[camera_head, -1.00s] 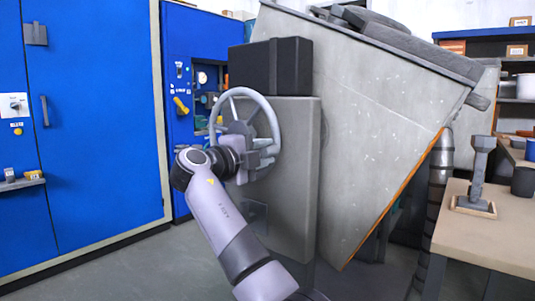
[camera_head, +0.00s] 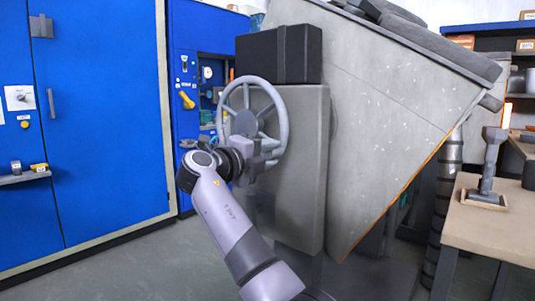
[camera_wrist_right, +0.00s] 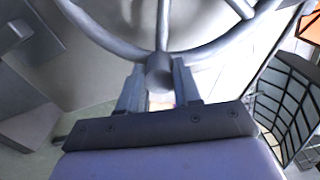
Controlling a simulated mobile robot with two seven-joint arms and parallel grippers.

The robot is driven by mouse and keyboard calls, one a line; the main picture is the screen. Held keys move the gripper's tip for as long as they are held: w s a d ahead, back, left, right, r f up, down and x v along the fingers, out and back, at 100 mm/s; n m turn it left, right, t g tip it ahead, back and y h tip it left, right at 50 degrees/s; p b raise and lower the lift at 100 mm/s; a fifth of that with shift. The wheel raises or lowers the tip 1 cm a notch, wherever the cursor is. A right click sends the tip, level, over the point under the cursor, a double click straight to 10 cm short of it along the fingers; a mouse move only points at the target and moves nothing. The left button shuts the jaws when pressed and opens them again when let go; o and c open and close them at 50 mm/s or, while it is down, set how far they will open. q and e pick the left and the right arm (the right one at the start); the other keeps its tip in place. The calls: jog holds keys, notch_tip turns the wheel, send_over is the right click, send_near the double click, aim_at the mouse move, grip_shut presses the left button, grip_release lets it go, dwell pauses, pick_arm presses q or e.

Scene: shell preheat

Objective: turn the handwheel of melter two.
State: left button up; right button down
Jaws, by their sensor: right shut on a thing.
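The handwheel (camera_head: 284,122) is a grey ring with spokes and a round hub, mounted on the grey box beside the large tilted grey melter (camera_head: 385,110). My right gripper (camera_head: 268,146) is at the wheel's lower right rim. In the right wrist view, the gripper (camera_wrist_right: 159,82) is shut on a rounded grey knob at the wheel's rim (camera_wrist_right: 205,50). Its two fingers stand on either side of the knob. The forearm comes up from below and hides little of the wheel. My left gripper is in neither view. No melter number is readable.
A dark box (camera_head: 280,54) sits above the grey housing (camera_head: 300,190). Blue cabinets (camera_head: 105,120) stand at the left, with a yellow-handled control panel (camera_head: 187,98). A workbench (camera_head: 500,235) with an upright tool is at the right. Grey floor is open at lower left.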

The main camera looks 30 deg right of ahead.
jog(key=c, duration=0.8)
grip_release()
jog(key=shift+a, duration=0.25)
pick_arm(q)
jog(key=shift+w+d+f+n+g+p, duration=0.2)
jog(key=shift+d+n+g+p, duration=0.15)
jog(key=shift+p, duration=0.5)
pick_arm(e)
jog(key=v, duration=0.6)
jog(key=shift+s+a, duration=0.2)
jog(key=shift+a, duration=0.05)
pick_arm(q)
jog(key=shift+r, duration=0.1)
